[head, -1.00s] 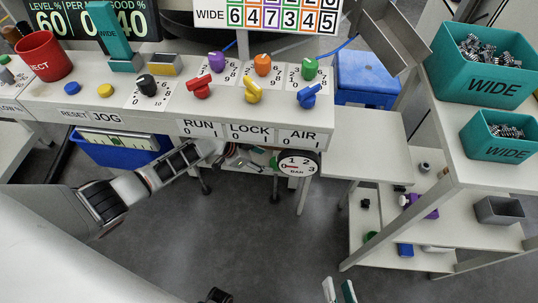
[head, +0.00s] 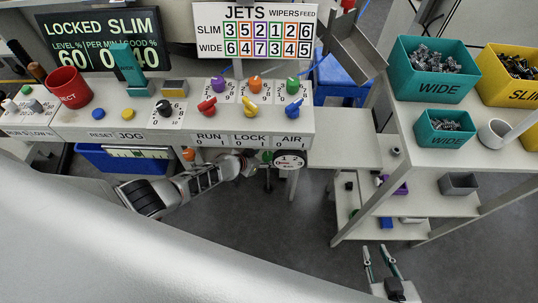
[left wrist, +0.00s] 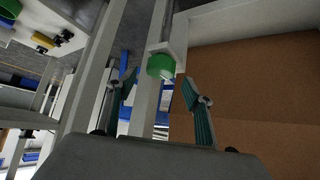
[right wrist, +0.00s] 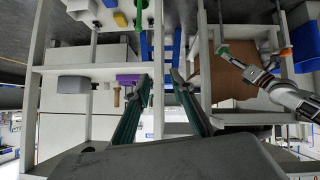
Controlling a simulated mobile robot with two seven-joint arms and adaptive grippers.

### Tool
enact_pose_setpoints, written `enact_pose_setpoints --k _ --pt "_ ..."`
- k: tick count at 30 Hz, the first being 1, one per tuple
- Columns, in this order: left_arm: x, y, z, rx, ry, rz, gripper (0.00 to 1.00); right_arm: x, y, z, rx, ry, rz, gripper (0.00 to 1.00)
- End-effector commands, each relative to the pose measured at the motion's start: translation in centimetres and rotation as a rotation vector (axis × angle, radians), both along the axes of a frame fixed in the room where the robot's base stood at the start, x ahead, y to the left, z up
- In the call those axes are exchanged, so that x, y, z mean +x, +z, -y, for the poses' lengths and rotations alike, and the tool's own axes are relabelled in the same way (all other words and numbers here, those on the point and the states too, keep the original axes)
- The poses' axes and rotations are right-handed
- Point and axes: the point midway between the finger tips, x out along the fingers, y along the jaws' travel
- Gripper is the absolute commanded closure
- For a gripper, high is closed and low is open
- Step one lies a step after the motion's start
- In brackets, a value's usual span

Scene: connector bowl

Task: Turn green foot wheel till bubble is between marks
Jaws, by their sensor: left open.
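The green foot wheel (left wrist: 161,66) is on a leg under the bench, ahead of and between the fingers of my left gripper (left wrist: 161,103) in the left wrist view. The fingers are open, with a gap to the wheel. In the head view a small green part (head: 267,156) shows beside the dial, near my left gripper (head: 254,162) under the bench edge. The right wrist view shows my left arm beside a green part (right wrist: 222,49). No bubble or marks can be made out. My right gripper (head: 378,250) is open and empty at the lower right.
The bench (head: 60,121) has several coloured knobs and a red mug (head: 68,87). A round dial (head: 290,160) hangs under its front edge. A shelf rack (head: 440,157) with teal bins (head: 437,87) stands right. A blue bin (head: 118,160) sits under the bench. Open floor lies in front.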

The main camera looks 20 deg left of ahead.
Motion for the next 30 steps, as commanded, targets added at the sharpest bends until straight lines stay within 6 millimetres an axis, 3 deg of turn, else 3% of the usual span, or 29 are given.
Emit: enact_pose_setpoints --k 1,6,15,22,23,27,30 --pt "-0.1 -1.8 0.2 0.0 0.0 -0.013 0.48 -0.2 -0.8 -0.2 0.004 0.004 -0.006 0.76" --pt "1.5 -3.1 0.8 0.0 0.0 -0.011 0.48 0.1 -0.8 -0.7 0.013 0.013 0.003 0.76" --pt "3.1 -3.6 1.2 0.0 -0.001 -0.001 0.48 0.6 -0.3 -1.1 0.02 0.02 0.016 0.76" --pt "3.4 -3.3 1.3 0.0 -0.001 0.002 0.48 0.7 -0.1 -1.1 0.02 0.022 0.02 0.76" --pt "3.3 -3.3 1.3 0.0 -0.001 0.002 0.51 0.7 -0.1 -1.1 0.02 0.022 0.02 0.76" --pt "3.3 -3.3 1.3 0.0 -0.001 0.002 0.87 0.7 -0.1 -1.2 0.02 0.022 0.02 0.76" --pt "3.3 -3.3 1.3 0.0 -0.001 0.001 0.87 0.7 -0.1 -1.2 0.021 0.021 0.02 0.76"
